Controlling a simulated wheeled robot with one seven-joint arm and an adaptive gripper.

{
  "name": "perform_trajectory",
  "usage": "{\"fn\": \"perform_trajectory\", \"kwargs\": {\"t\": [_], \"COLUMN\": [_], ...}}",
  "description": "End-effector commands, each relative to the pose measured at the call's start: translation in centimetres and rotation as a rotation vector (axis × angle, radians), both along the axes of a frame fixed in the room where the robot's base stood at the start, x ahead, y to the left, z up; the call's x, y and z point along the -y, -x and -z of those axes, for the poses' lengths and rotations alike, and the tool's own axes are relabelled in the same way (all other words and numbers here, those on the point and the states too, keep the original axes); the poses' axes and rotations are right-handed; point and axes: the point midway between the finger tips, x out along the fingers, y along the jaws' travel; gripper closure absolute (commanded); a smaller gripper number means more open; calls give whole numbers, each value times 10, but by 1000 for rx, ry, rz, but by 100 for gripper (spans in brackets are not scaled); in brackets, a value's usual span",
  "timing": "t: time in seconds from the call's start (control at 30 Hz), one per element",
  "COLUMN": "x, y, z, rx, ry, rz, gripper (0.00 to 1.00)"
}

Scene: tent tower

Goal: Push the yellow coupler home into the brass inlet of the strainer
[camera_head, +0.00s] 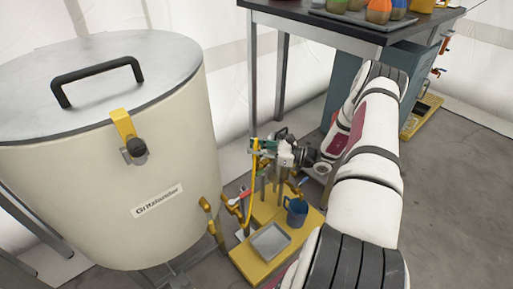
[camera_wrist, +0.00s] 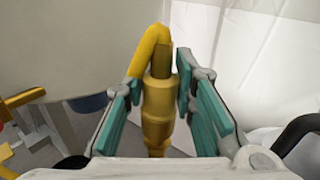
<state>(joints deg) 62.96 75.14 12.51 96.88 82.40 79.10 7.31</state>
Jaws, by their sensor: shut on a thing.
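My gripper (camera_head: 262,146) is above the yellow stand in the head view. In the wrist view my gripper (camera_wrist: 158,95) has its teal finger pads on either side of the yellow coupler (camera_wrist: 158,108), and it is shut on it. A yellow hose (camera_wrist: 148,45) bends over at the coupler's far end. In the head view the hose (camera_head: 252,190) hangs from the gripper towards the stand. Brass fittings (camera_head: 232,206) show beside the stand; I cannot tell which is the strainer's inlet. No join between coupler and inlet is visible.
The yellow stand (camera_head: 258,268) bears a grey tray (camera_head: 270,241) and a blue mug (camera_head: 297,211). A large cream drum (camera_head: 100,180) with a black-handled lid stands at the left. A dark-topped table (camera_head: 330,28) is behind. Grey floor is clear at the right.

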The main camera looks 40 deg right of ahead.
Motion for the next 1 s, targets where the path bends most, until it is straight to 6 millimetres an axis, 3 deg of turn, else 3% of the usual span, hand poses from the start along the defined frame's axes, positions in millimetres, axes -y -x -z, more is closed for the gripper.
{"fn": "perform_trajectory", "kwargs": {"t": [0.87, 0.9, 1.0], "x": [0, 0, 0], "y": [0, 0, 0], "z": [20, 20, 19], "rx": [1, 1, 1], "ry": [1, 1, 1], "rz": [0, 0, 0], "gripper": [100, 73, 52]}}
